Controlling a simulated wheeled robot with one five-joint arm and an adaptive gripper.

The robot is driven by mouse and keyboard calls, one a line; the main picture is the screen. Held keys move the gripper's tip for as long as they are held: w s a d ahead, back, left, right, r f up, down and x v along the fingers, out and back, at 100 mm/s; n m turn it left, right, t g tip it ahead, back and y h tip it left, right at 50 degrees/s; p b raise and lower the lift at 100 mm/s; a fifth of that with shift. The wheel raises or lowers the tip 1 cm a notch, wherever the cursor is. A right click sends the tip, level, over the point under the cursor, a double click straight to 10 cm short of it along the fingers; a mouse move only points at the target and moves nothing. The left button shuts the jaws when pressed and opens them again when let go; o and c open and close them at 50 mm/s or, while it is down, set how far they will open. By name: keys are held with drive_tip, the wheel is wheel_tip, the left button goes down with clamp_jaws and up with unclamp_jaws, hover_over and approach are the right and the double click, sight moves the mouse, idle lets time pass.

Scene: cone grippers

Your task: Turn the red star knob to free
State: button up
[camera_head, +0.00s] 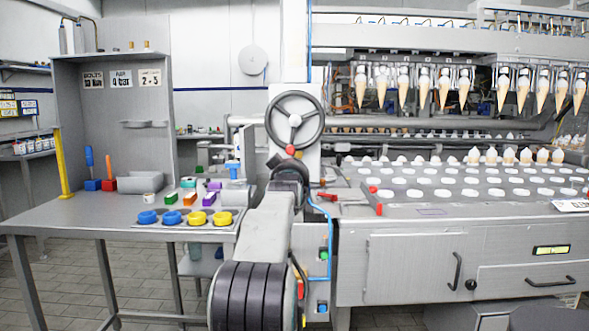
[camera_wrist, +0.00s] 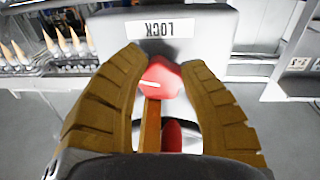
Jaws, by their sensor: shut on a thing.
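The red star knob (camera_wrist: 163,80) sits between the two brown fingers of my gripper (camera_wrist: 160,82) in the wrist view. The fingers are shut on its sides. A white line on the knob lies nearly level in the picture, tilted slightly. A white label reading LOCK (camera_wrist: 160,29), upside down here, is on the grey housing just above the knob. No "free" mark is visible. In the head view my gripper (camera_head: 289,160) is below the handwheel (camera_head: 295,122), and the arm hides most of the spot.
An orange-brown bar (camera_wrist: 152,125) and another red part (camera_wrist: 172,137) lie between the fingers, below the knob. A workbench (camera_head: 80,215) with blue and yellow round pieces stands left. The cone machine (camera_head: 450,205) stands right, with a red-ended clamp (camera_head: 375,200) near its edge.

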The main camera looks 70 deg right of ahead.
drive_tip(key=o, duration=1.2)
drive_tip(key=shift+d, duration=0.1)
drive_tip(key=v, duration=0.8)
drive_tip(key=shift+f, duration=0.2)
